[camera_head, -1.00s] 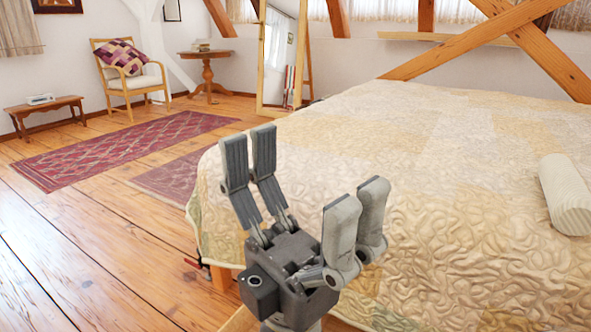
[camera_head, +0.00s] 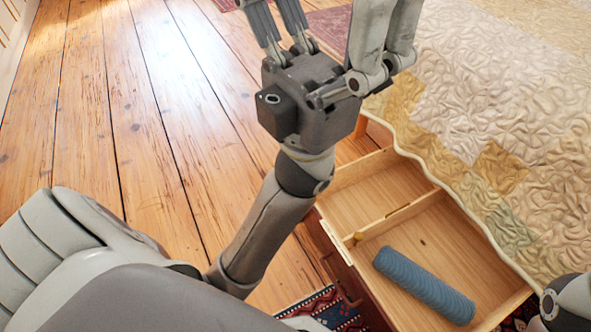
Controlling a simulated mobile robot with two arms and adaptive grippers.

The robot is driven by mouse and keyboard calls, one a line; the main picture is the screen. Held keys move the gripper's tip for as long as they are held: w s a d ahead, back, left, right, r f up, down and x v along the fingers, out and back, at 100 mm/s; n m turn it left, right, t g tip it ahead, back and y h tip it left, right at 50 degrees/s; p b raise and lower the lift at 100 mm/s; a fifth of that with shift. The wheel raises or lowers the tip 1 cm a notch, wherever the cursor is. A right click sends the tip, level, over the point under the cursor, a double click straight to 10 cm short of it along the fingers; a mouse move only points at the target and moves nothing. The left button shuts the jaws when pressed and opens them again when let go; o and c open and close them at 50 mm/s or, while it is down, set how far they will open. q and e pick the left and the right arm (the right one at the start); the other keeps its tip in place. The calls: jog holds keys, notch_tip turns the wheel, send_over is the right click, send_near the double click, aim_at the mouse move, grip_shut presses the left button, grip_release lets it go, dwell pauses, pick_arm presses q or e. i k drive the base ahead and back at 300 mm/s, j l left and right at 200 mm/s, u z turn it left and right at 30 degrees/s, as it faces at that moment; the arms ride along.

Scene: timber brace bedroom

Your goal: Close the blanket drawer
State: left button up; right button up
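The wooden blanket drawer (camera_head: 368,207) stands pulled out from under the bed at the lower right. A divider splits it into compartments. A blue ribbed roll (camera_head: 425,285) lies in the nearer one. My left gripper (camera_head: 330,25) is raised upright, above and to the left of the drawer in the picture. Its finger pairs are spread apart with nothing between them; their tips are cut off by the top edge. Part of my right arm's end (camera_head: 567,303) shows at the lower right corner beside the drawer; its fingers cannot be made out.
The bed (camera_head: 490,110) with a quilted patchwork cover fills the right side, and the cover hangs along the drawer. The plank floor (camera_head: 120,120) on the left is clear. A dark patterned rug (camera_head: 335,310) lies below the drawer's front.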

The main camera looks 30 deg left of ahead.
aim_at(442, 239)
jog(key=k+u, duration=0.1)
jog(key=u, duration=0.45)
jog(key=j+z, duration=0.15)
jog(key=j, duration=0.35)
jog(key=k+j+z, duration=0.15)
jog(key=j, duration=0.3)
jog(key=j+z, duration=0.15)
jog(key=j, duration=0.35)
